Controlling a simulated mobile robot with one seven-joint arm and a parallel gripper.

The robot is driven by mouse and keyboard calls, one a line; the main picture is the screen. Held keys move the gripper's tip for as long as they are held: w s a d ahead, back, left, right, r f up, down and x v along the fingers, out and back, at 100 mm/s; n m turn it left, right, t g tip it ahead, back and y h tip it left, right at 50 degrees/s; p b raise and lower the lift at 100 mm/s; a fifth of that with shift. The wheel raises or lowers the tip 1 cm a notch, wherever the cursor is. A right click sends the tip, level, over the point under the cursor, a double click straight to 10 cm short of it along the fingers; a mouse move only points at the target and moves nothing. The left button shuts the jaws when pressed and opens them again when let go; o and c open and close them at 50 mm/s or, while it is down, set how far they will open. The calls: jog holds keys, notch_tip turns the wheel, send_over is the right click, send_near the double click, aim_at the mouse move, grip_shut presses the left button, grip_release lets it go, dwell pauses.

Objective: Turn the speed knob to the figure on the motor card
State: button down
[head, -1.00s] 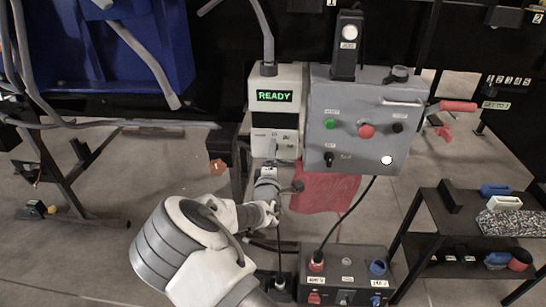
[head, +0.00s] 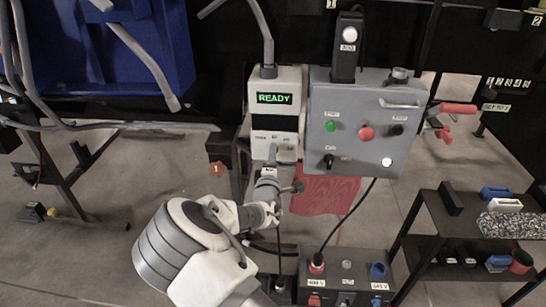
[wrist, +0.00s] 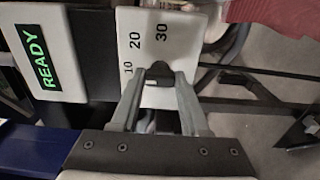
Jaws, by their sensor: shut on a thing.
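The white motor unit (head: 275,95) stands left of the grey control box, with a green READY display (head: 275,98). In the wrist view, the display (wrist: 37,60) is at the left. The speed knob (wrist: 158,70) is small and dark, on a white face (wrist: 180,45) marked 10, 20 and 30. My gripper (wrist: 160,78) is shut on the knob, one finger on each side. In the head view my gripper (head: 271,160) is at the unit's lower face. The knob's pointer is not clear. A small card (head: 495,107) at the right begins "SET TO"; its figure is too small to read.
The grey control box (head: 355,150) with buttons is close right of my arm. A red cloth (head: 325,195) hangs below it. A socket box (head: 346,275) with a black cable stands lower down. A shelf (head: 435,240) with several blocks is at the right.

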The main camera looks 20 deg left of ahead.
jog(key=m+b, duration=0.4)
jog(key=m, duration=0.4)
jog(key=shift+m, duration=0.3)
dwell(0.5)
jog(key=shift+c, duration=2)
grip_release()
jog(key=shift+s, duration=0.15)
jog(key=p+v, duration=0.4)
jog(key=v, duration=1.3)
jog(key=shift+d+r, duration=0.1)
jog(key=shift+d, duration=0.05)
